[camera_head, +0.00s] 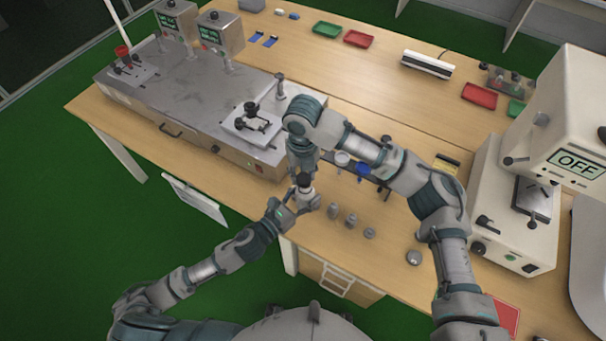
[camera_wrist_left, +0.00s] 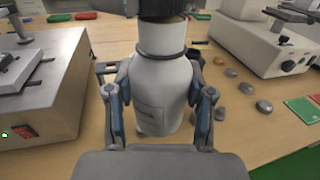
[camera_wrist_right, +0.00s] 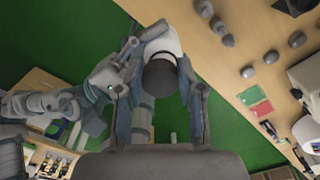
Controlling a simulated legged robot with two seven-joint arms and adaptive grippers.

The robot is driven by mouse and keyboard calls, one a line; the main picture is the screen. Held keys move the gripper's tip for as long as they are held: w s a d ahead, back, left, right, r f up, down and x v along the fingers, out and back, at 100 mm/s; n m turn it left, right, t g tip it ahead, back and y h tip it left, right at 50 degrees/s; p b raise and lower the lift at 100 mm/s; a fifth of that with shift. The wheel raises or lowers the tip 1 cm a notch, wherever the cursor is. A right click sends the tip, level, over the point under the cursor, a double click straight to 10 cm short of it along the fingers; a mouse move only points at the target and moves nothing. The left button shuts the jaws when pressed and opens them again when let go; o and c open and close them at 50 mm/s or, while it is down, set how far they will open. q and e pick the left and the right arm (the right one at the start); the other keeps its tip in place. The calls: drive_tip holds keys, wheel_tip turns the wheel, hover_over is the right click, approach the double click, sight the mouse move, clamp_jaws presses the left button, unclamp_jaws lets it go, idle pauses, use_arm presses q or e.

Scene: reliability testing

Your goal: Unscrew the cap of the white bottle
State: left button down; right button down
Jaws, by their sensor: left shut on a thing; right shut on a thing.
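The white bottle (camera_wrist_left: 160,92) stands upright in the left wrist view, between the two fingers of my left gripper (camera_wrist_left: 163,112), which is shut around its body. In the head view the bottle (camera_head: 308,199) is small, near the table's front edge. Its dark cap (camera_wrist_right: 160,76) shows in the right wrist view between the fingers of my right gripper (camera_wrist_right: 160,100), which comes from above and is shut on it. In the head view the cap (camera_head: 304,180) is partly covered by my right gripper.
Several grey weights (camera_head: 351,221) stand on the table right of the bottle. A metal machine (camera_head: 190,105) is at the left, and a white device marked OFF (camera_head: 560,130) is at the right. A small rack (camera_head: 370,175) stands behind the weights.

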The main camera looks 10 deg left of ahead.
use_arm(q)
drive_tip(key=shift+w, duration=0.1)
use_arm(e)
drive_tip(key=shift+r, duration=0.3)
